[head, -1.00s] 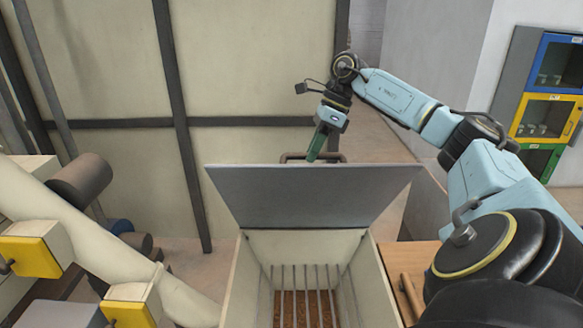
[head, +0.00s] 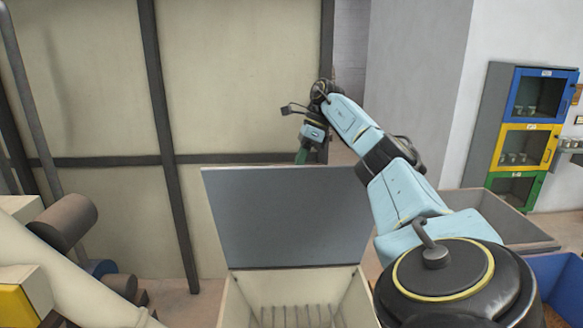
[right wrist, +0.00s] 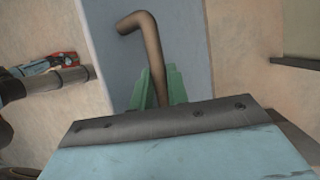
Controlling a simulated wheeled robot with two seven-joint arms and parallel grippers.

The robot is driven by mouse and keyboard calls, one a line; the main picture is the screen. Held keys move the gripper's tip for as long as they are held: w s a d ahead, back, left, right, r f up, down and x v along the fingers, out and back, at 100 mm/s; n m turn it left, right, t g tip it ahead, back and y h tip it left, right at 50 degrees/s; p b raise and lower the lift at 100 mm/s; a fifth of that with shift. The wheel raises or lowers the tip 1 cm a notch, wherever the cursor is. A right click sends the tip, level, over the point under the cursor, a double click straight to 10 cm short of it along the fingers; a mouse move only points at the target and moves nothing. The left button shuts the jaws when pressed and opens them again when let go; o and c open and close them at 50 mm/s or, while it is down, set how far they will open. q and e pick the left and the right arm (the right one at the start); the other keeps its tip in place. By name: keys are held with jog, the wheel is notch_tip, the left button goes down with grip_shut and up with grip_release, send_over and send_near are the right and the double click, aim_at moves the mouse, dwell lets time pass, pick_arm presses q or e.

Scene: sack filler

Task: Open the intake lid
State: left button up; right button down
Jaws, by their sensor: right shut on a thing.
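The intake lid (head: 285,215) is a flat grey panel. It stands raised at the far side of the pale intake box (head: 236,300), whose mouth is uncovered. My right gripper (head: 303,156) is behind the lid's top edge in the head view, its green fingertips partly hidden by the lid. In the right wrist view my right gripper (right wrist: 158,88) is shut on the brown bent handle (right wrist: 146,42), with the grey lid (right wrist: 187,50) behind it. The handle is hidden in the head view. My left gripper is not in view.
Metal bars (head: 297,315) cross the inside of the box. A pale slanted pipe (head: 75,285) and a brown cylinder (head: 66,226) are at the left. A cabinet with blue, yellow and green doors (head: 527,137) stands at the right. A blue bin (head: 560,278) is at lower right.

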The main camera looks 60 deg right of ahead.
jog(key=shift+w+d+f, duration=0.15)
jog(key=shift+d+f, duration=0.15)
jog(key=shift+f, duration=0.1)
jog(key=c, duration=1.6)
grip_release()
jog(key=shift+d, duration=0.15)
jog(key=shift+o, duration=1.2)
jog(key=shift+w+d+f, duration=0.25)
jog(key=shift+w+d, duration=0.05)
jog(key=shift+d, duration=0.15)
jog(key=shift+s+a+r, duration=0.1)
jog(key=shift+r, duration=0.15)
jog(key=shift+r, duration=0.1)
